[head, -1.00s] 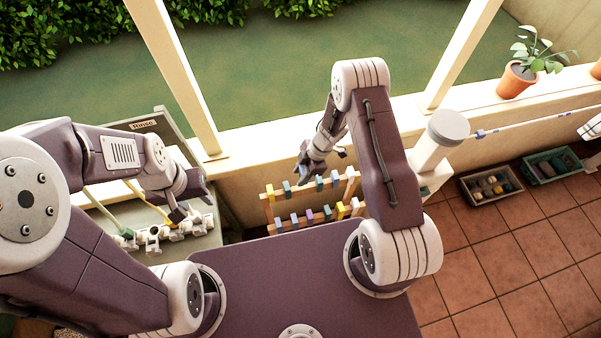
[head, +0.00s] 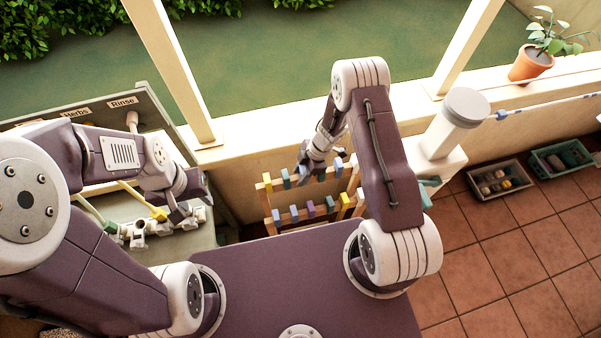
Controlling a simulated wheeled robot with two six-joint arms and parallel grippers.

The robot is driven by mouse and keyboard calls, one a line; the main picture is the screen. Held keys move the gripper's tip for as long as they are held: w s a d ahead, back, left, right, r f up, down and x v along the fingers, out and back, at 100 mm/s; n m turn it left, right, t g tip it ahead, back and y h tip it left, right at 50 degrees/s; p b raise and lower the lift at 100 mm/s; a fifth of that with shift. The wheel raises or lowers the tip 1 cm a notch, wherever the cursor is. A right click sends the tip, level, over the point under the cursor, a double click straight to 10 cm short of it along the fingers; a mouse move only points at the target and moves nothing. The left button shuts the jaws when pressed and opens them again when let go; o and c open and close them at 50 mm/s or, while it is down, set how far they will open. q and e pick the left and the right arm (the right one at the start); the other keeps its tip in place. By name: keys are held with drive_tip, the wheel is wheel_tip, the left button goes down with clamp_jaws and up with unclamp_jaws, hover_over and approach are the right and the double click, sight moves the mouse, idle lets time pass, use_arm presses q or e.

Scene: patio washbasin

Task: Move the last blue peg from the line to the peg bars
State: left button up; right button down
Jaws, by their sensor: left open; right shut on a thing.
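The peg bars (head: 270,222), a wooden rack with two rails, stand against the low wall. Yellow, blue and purple pegs sit along both rails. My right gripper (head: 306,168) is at the upper rail, among its blue pegs. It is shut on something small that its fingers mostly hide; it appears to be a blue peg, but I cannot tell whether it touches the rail. The line (head: 555,106) runs right from a round-topped post, with a small blue piece (head: 502,115) near the post. My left gripper (head: 180,208) is open above the basin counter, apart from the bars.
The counter at left holds a white rack-like fitting (head: 140,232) and a yellow-handled tool (head: 150,209), with signs behind it. The post (head: 445,130) stands right of my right arm. A potted plant (head: 530,65) is on the ledge. Two crates (head: 500,180) lie on the tiled floor.

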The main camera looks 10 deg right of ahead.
drive_tip(key=shift+f, duration=0.25)
drive_tip(key=c, duration=0.8)
unclamp_jaws()
drive_tip(key=shift+r, duration=0.1)
wheel_tip(320, 180, up, 8)
drive_tip(key=p, duration=0.9)
drive_tip(key=shift+r, duration=0.1)
drive_tip(key=shift+f, duration=0.2)
